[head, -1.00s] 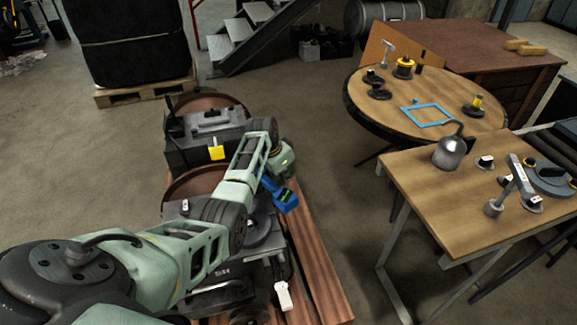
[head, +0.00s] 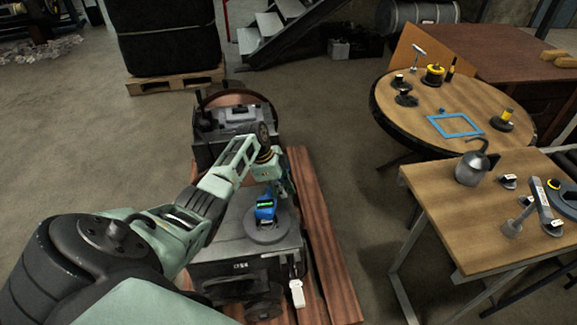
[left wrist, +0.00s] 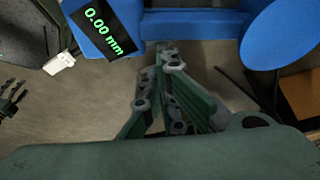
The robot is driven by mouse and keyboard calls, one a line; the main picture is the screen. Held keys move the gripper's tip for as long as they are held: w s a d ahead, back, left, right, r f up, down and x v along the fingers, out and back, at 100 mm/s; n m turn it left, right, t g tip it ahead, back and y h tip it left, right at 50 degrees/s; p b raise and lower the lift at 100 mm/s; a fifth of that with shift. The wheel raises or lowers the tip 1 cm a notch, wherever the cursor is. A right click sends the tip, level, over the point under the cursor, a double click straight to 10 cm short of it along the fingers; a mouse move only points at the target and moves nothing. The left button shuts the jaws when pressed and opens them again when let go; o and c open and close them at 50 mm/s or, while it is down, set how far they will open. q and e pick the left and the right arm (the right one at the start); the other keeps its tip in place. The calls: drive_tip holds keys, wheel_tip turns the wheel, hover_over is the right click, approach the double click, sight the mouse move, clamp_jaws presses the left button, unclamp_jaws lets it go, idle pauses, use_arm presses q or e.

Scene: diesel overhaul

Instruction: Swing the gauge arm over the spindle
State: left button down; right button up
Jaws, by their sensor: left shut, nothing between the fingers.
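The blue gauge (head: 265,209) with a green readout stands over the round grey disc (head: 267,229) on the dark machine; the disc seems to be the spindle's plate. The spindle's centre and the gauge arm's pivot are hidden. In the left wrist view the gauge's blue body (left wrist: 195,24) fills the top, its display (left wrist: 103,28) reading 0.00 mm. My left gripper (head: 281,189) is close behind and right of the gauge. Its fingers (left wrist: 166,58) are shut with nothing between them; whether they touch the gauge is unclear. My right gripper is out of view.
A grey box-like unit (head: 234,128) stands behind the disc. A white handle-like part (head: 297,292) hangs at the machine's front right. Brown planks (head: 327,245) run along its right side. A wooden bench (head: 438,210) and round table (head: 398,120) stand to the right, past open floor.

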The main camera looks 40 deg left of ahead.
use_arm(q)
drive_tip(key=shift+s+a, duration=0.25)
idle(0.4)
drive_tip(key=w+d+p, duration=0.2)
drive_tip(key=d, duration=0.2)
drive_tip(key=b+v, duration=0.1)
drive_tip(key=v, duration=0.9)
drive_tip(key=shift+a, duration=0.3)
